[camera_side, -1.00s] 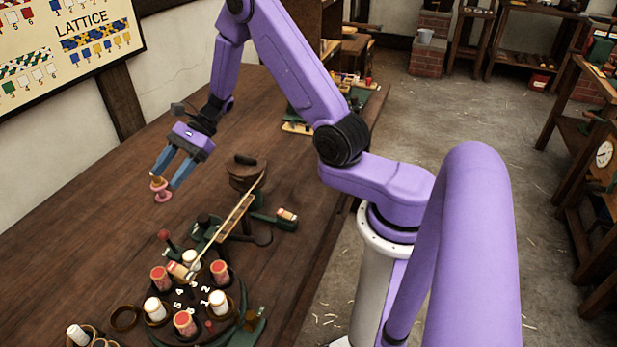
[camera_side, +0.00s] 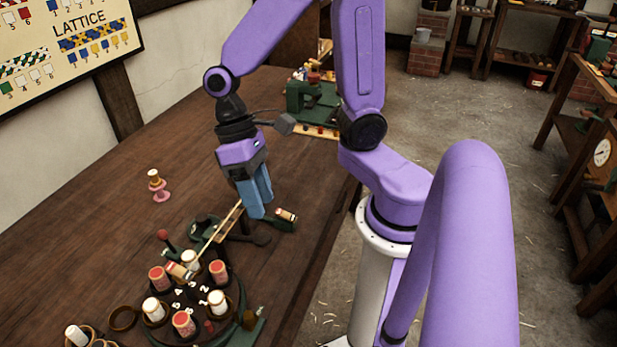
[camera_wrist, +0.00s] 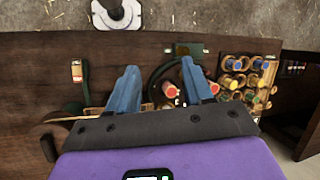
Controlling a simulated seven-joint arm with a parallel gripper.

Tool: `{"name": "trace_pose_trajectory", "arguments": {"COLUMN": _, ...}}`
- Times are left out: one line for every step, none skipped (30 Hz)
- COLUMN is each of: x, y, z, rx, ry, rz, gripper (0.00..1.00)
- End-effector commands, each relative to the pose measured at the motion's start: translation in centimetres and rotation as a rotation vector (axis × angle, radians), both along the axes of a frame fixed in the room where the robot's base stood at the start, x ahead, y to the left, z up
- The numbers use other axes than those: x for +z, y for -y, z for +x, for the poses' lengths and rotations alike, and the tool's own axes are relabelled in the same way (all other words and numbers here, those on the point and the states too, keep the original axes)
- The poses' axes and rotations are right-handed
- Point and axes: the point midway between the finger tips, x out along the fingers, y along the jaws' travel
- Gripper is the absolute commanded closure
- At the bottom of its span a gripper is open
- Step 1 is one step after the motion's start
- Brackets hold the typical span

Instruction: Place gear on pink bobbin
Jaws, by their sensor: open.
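A pink bobbin (camera_side: 161,195) stands alone on the left part of the wooden table. A small tan-gold piece with a pale top sits on its upper end; it may be the gear (camera_side: 155,180), but it is too small to make out teeth or how it is seated. My gripper (camera_side: 261,207) is open and empty, pointing down over the table, well to the right of the bobbin and apart from it. Its two blue fingers also show spread apart in the wrist view (camera_wrist: 158,70). The pink bobbin is not seen in the wrist view.
Below my gripper lies a thin wooden rod (camera_side: 219,237) and a green holder with a small spool (camera_side: 286,214). A round dark carousel (camera_side: 185,292) with several red and white spools stands at the front. A green machine (camera_side: 312,103) stands at the back. The table around the bobbin is clear.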

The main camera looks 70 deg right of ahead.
Motion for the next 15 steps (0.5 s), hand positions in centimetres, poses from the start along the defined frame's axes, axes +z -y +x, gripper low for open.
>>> {"name": "trace_pose_trajectory", "arguments": {"x": 0.3, "y": 0.5, "z": -1.1, "rx": 0.085, "ry": 0.042, "rz": -0.007, "gripper": 0.49}}
{"name": "trace_pose_trajectory", "arguments": {"x": 0.4, "y": 0.8, "z": -1.7, "rx": 0.135, "ry": 0.065, "rz": -0.011, "gripper": 0.49}}
{"name": "trace_pose_trajectory", "arguments": {"x": 0.5, "y": 1.2, "z": -2.4, "rx": 0.2, "ry": 0.097, "rz": -0.018, "gripper": 0.49}}
{"name": "trace_pose_trajectory", "arguments": {"x": 0.6, "y": 1.5, "z": -2.9, "rx": 0.249, "ry": 0.121, "rz": -0.022, "gripper": 0.49}}
{"name": "trace_pose_trajectory", "arguments": {"x": 0.8, "y": 1.8, "z": -3.4, "rx": 0.298, "ry": 0.145, "rz": -0.025, "gripper": 0.49}}
{"name": "trace_pose_trajectory", "arguments": {"x": 0.9, "y": 2.2, "z": -4.0, "rx": 0.362, "ry": 0.177, "rz": -0.03, "gripper": 0.49}}
{"name": "trace_pose_trajectory", "arguments": {"x": 1.0, "y": 2.5, "z": -4.4, "rx": 0.409, "ry": 0.203, "rz": -0.031, "gripper": 0.49}}
{"name": "trace_pose_trajectory", "arguments": {"x": 1.1, "y": 2.7, "z": -4.8, "rx": 0.456, "ry": 0.227, "rz": -0.033, "gripper": 0.49}}
{"name": "trace_pose_trajectory", "arguments": {"x": 1.2, "y": 3.1, "z": -5.3, "rx": 0.516, "ry": 0.259, "rz": -0.035, "gripper": 0.49}}
{"name": "trace_pose_trajectory", "arguments": {"x": 1.4, "y": 3.4, "z": -5.7, "rx": 0.56, "ry": 0.282, "rz": -0.036, "gripper": 0.49}}
{"name": "trace_pose_trajectory", "arguments": {"x": 1.4, "y": 3.6, "z": -5.9, "rx": 0.601, "ry": 0.304, "rz": -0.037, "gripper": 0.49}}
{"name": "trace_pose_trajectory", "arguments": {"x": 1.6, "y": 3.9, "z": -6.3, "rx": 0.65, "ry": 0.332, "rz": -0.037, "gripper": 0.49}}
{"name": "trace_pose_trajectory", "arguments": {"x": 1.6, "y": 4.1, "z": -6.6, "rx": 0.684, "ry": 0.349, "rz": -0.037, "gripper": 0.49}}
{"name": "trace_pose_trajectory", "arguments": {"x": 1.7, "y": 4.2, "z": -6.8, "rx": 0.714, "ry": 0.367, "rz": -0.037, "gripper": 0.49}}
{"name": "trace_pose_trajectory", "arguments": {"x": 1.8, "y": 4.4, "z": -7.0, "rx": 0.75, "ry": 0.386, "rz": -0.037, "gripper": 0.49}}
